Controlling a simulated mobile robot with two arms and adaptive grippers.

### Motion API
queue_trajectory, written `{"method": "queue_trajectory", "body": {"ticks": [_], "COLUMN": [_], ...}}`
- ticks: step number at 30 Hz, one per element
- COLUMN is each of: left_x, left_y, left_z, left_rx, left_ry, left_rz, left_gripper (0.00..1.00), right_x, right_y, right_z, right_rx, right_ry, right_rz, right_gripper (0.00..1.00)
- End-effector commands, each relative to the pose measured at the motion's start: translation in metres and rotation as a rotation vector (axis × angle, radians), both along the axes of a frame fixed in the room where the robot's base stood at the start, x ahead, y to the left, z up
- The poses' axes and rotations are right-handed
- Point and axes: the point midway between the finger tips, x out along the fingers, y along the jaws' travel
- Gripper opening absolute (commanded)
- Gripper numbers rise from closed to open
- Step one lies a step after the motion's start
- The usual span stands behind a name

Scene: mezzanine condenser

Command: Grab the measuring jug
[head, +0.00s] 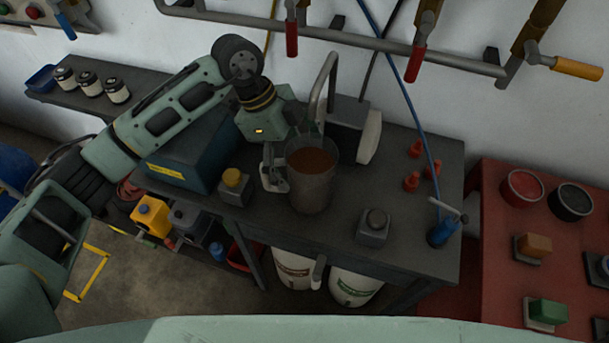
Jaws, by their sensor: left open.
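The measuring jug (311,188) is a translucent grey container with brown contents, upright on the dark workbench (340,233). My left gripper (288,158) comes down from the upper left to the jug and is open. One finger is beside the jug's left side, close to it. The other finger is partly hidden behind the jug's rim. I cannot tell whether either finger touches the jug. My right gripper is not in view.
A metal pipe (323,85) rises behind the jug.

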Motion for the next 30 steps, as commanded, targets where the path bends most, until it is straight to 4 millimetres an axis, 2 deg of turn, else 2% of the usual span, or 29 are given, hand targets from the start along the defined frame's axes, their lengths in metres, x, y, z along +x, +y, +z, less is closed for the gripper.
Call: {"method": "queue_trajectory", "body": {"ticks": [3,9,17,30], "left_x": [0.000,-0.001,-0.001,-0.001], "left_y": [-0.008,-0.016,-0.017,-0.016], "left_z": [-0.014,-0.037,-0.040,-0.040], "left_rx": [0.001,0.000,0.000,0.000], "left_ry": [0.005,0.001,0.000,0.001], "left_rz": [0.000,-0.002,-0.001,-0.001], "left_gripper": [1.00,1.00,0.99,0.61], "right_x": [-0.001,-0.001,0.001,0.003], "right_y": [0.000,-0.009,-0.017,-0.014], "right_z": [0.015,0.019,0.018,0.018], "right_rx": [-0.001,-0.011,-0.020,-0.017], "right_ry": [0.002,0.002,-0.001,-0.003], "right_rz": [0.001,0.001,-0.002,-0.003], "right_gripper": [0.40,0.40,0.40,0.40]}}
